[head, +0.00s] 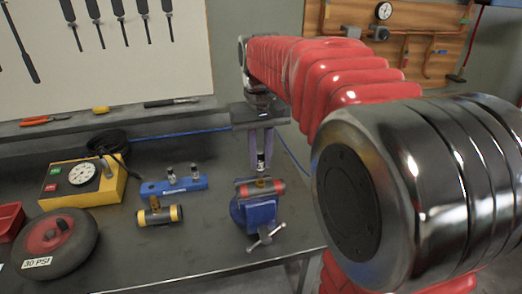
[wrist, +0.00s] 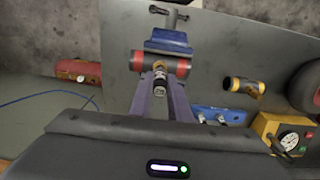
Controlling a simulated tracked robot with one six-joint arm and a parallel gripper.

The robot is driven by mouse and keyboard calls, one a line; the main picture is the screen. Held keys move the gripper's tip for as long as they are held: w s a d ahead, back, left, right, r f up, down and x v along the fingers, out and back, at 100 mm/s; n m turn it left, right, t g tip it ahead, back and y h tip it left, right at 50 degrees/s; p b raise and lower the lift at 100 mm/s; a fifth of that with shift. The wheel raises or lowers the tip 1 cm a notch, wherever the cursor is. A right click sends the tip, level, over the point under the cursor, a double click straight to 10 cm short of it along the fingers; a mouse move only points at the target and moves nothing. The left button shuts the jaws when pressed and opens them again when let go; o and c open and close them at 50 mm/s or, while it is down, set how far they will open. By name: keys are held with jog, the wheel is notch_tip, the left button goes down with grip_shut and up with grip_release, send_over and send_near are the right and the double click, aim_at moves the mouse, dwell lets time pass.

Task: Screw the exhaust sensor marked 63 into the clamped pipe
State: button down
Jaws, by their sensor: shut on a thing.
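My gripper (head: 261,162) points down over the clamped pipe, its purple fingers shut on a small silver and dark exhaust sensor (head: 261,161). The sensor also shows between the fingers in the wrist view (wrist: 160,84); I cannot read a number on it. The dark pipe with red ends (head: 276,187) lies level in the blue vise (head: 258,211) and also shows in the wrist view (wrist: 181,67). Its brass port (wrist: 159,66) is right at the sensor's lower end. The sensor looks upright and lined up with the port; I cannot tell whether they touch.
A blue rack (head: 193,184) with two more sensors stands left of the vise. A yellow-ended pipe (head: 155,216), a yellow gauge box (head: 108,192) and a wheel (head: 53,245) lie farther left. The vise handle (head: 266,236) sticks out in front.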

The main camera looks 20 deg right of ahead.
jog(key=shift+f, duration=0.5)
jog(key=shift+f, duration=0.7)
dwell(2.6)
jog(key=shift+m, duration=0.3)
jog(key=m, duration=0.5)
jog(key=shift+m, duration=0.3)
jog(key=m, duration=1.9)
jog(key=shift+s, duration=0.1)
jog(key=c, duration=1.6)
grip_release()
